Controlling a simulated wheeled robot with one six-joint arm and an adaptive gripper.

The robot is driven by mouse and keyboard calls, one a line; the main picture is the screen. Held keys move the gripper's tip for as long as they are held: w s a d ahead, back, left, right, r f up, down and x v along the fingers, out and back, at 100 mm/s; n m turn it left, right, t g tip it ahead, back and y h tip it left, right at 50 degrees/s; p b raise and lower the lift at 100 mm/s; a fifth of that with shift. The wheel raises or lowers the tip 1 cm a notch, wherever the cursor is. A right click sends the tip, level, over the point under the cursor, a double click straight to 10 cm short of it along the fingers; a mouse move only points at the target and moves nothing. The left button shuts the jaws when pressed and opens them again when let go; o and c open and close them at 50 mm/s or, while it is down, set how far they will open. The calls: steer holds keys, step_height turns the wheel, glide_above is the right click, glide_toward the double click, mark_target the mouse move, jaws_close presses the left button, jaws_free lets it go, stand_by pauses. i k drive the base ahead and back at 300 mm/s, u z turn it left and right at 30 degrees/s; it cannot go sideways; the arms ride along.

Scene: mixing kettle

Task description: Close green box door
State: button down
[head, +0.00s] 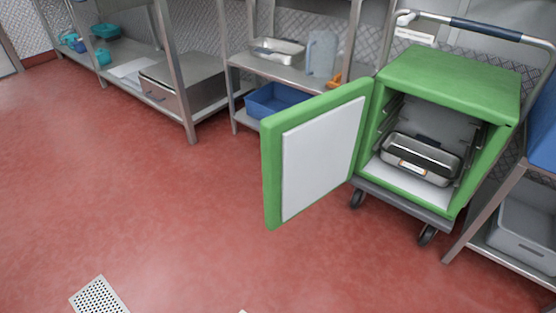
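The green box (450,78) stands on a wheeled cart at the right of the head view. Its door (318,155) is hinged on the left side of the opening and stands wide open, swung out over the floor to the left. The door has a green rim and a pale inner panel facing the viewer. Inside the box a metal tray (420,158) sits on the bottom, with an orange and white label on its front. My gripper is not in view.
The red floor (170,220) in front of the door is clear, apart from a floor drain (99,295). A steel shelf with a blue bin (276,99) stands behind the door. A cart handle (480,27) rises behind the box. A rack with a grey bin (525,228) stands close at right.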

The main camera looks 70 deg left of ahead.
mark_target(309, 148)
steer(key=k, duration=0.3)
steer(key=z, duration=2.3)
steer(key=k, duration=2.9)
steer(key=u, duration=2.5)
steer(key=i, duration=0.5)
